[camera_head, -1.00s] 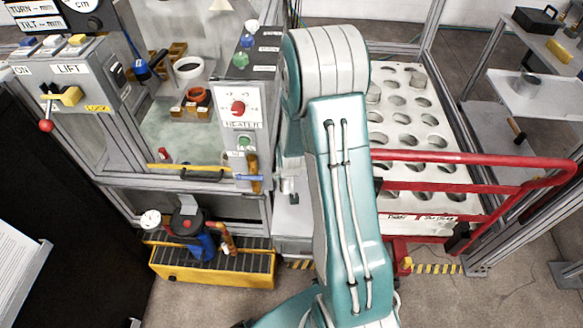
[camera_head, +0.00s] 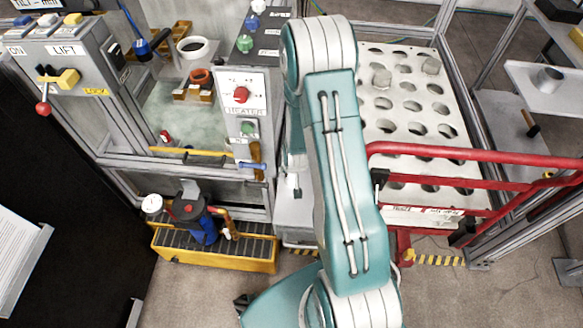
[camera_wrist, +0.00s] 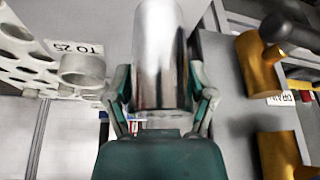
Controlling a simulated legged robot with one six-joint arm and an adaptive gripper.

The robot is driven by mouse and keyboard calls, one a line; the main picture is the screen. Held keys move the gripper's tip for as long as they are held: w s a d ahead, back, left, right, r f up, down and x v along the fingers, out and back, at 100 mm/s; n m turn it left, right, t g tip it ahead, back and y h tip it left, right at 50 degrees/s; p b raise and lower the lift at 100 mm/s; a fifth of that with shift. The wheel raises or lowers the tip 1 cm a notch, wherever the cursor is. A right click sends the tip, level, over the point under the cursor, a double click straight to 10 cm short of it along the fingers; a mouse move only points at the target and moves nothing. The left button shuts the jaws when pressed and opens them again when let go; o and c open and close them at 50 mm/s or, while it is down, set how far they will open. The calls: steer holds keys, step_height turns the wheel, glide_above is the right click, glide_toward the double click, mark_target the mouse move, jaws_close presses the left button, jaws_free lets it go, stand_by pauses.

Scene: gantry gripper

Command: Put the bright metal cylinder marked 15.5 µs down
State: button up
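My gripper (camera_wrist: 160,95) is shut on a bright, mirror-like metal cylinder (camera_wrist: 162,50) in the wrist view, with one finger along each side. No marking is readable on its visible side, so I cannot confirm 15.5 µs. In the head view my own arm hides the gripper and the held cylinder. A white rack plate with round holes (camera_head: 400,132) is right of my arm. It also shows at the left of the wrist view (camera_wrist: 28,62), with a label reading "TO 25". The held cylinder appears apart from it.
The heater box (camera_head: 240,95) is left of my arm. A yellow tray (camera_head: 215,260) holds a pump.

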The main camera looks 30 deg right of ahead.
steer(key=shift+o, duration=1.1)
steer(key=shift+d, duration=0.1)
steer(key=s+a+r+n, duration=0.1)
steer(key=s+a+r, duration=0.1)
steer(key=r, duration=0.8)
steer(key=s+a+r, duration=0.3)
steer(key=r, duration=0.7)
steer(key=s+a+r+n, duration=0.1)
steer(key=s+a+r, duration=0.1)
steer(key=s+r, duration=0.3)
steer(key=s+a+r+y, duration=0.1)
steer(key=s+a+r, duration=0.2)
steer(key=s+r, duration=0.2)
steer(key=s+a+r+n+t, duration=0.1)
steer(key=s+a+r, duration=0.1)
steer(key=s+r, duration=0.3)
step_height(320, 180, up, 4)
steer(key=shift+s+a+f+n, duration=0.1)
steer(key=shift+s+a+n, duration=0.2)
